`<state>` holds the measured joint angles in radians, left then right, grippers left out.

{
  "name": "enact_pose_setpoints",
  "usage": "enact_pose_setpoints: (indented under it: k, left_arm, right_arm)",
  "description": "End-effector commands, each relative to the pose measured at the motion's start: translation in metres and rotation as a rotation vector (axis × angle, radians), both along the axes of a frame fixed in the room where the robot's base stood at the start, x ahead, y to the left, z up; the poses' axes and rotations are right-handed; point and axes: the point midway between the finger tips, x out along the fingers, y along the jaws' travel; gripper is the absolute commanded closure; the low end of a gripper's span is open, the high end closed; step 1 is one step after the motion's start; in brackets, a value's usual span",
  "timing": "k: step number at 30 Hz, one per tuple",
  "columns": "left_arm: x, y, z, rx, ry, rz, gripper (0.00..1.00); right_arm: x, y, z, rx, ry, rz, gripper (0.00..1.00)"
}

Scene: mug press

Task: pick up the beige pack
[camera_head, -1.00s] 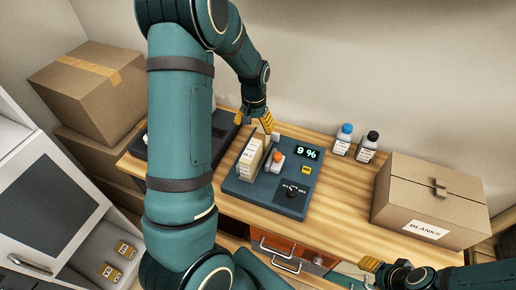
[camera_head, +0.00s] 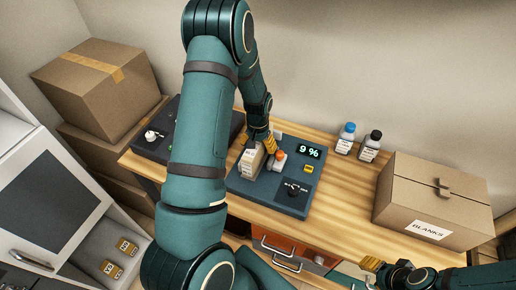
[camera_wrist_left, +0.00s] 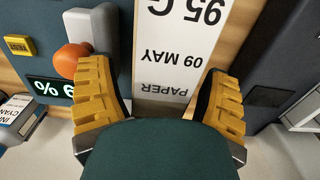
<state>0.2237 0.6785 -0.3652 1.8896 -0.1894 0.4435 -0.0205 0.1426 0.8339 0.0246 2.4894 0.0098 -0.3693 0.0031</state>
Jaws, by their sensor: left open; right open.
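The beige pack (camera_head: 249,161) stands on the left part of the dark blue machine (camera_head: 279,196) in the head view. In the left wrist view, the pack (camera_wrist_left: 166,97) shows its white label reading "95 C", "09 MAY" and "PAPER". My left gripper (camera_head: 268,146) is open at the back end of the pack. In the left wrist view its yellow fingers (camera_wrist_left: 158,76) stand on either side of the pack, with visible gaps. My right gripper (camera_head: 371,266) is open at the lower right, away from the pack.
An orange knob (camera_head: 280,155) stands close to the pack and shows near a left finger in the wrist view (camera_wrist_left: 73,58). The display (camera_head: 309,151) reads 9 %. Two bottles (camera_head: 345,137) and a BLANKS box (camera_head: 432,201) stand to the right.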

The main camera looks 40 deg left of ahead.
Motion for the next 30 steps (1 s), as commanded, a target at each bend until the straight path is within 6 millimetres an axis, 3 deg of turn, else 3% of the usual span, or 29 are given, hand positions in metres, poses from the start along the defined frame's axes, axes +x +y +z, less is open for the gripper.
enact_pose_setpoints:
  k: [3,4,10,23,30]
  left_arm:
    - [0.0,0.0,0.0,0.0,0.0,0.0,0.22]
    - [0.0,0.0,0.0,0.0,0.0,0.0,0.29]
    - [0.0,0.0,0.0,0.0,0.0,0.0,0.99]
    - [0.001,0.0,0.004,0.0,-0.001,-0.001,1.0]
    - [0.002,0.0,0.041,0.001,-0.005,-0.001,1.0]
  right_arm:
    - [0.0,0.0,0.0,0.0,0.0,0.0,0.53]
    - [0.0,0.0,0.0,0.0,0.0,0.0,0.53]
    - [0.0,0.0,0.0,0.0,0.0,0.0,0.53]
    - [0.0,0.0,0.0,0.0,0.0,0.0,0.53]
    - [0.0,0.0,0.003,0.0,0.0,0.0,0.53]
